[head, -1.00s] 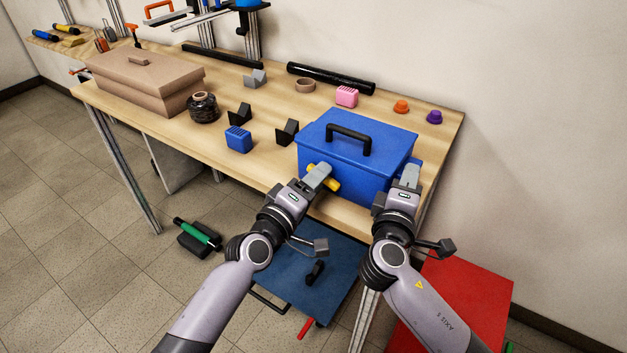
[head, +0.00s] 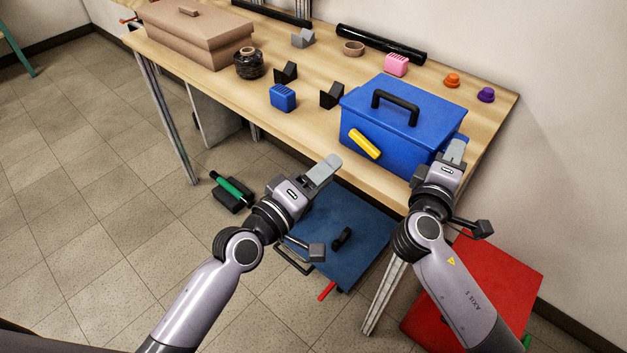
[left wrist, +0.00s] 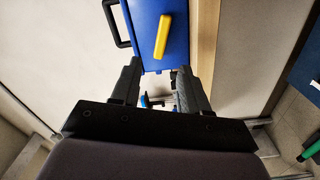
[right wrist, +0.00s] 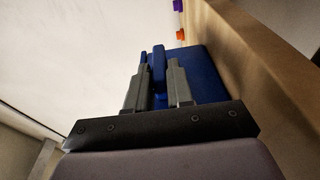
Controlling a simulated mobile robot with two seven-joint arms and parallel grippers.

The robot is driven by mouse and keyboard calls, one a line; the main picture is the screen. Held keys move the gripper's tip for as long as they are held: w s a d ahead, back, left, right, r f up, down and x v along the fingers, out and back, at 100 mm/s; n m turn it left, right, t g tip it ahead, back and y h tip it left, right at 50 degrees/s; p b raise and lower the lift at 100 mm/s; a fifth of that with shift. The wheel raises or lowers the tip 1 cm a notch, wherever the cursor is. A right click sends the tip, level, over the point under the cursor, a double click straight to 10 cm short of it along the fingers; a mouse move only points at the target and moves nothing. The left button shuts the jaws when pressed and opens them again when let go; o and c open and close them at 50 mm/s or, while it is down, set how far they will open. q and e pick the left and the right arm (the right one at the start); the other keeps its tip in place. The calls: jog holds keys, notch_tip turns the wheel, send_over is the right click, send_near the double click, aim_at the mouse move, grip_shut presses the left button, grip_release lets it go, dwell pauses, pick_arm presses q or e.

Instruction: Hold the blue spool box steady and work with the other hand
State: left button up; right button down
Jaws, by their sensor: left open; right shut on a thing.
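The blue spool box (head: 385,150) stands lidded on the right part of the workbench, with a black handle (head: 396,103) on top and a yellow bar (head: 365,144) on its front face. My right gripper (head: 453,154) is shut on a part of the box at its right end; the right wrist view shows a blue tab (right wrist: 159,68) between the fingers. My left gripper (head: 328,168) is open and empty, in front of the bench edge, left of and apart from the yellow bar. The left wrist view shows the bar (left wrist: 162,36) beyond the open fingers.
Blue (head: 350,225) and red (head: 480,290) surfaces lie below the bench.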

pick_arm(q)
jog(key=shift+v, duration=1.3)
pick_arm(e)
jog(key=shift+s+f, duration=0.1)
jog(key=shift+f, duration=0.3)
jog(key=c, duration=1.2)
grip_release()
jog(key=shift+c, duration=0.2)
jog(key=shift+r, duration=0.25)
jog(key=shift+r+p, duration=0.7)
jog(key=shift+r, duration=0.1)
pick_arm(q)
jog(key=shift+r, duration=0.6)
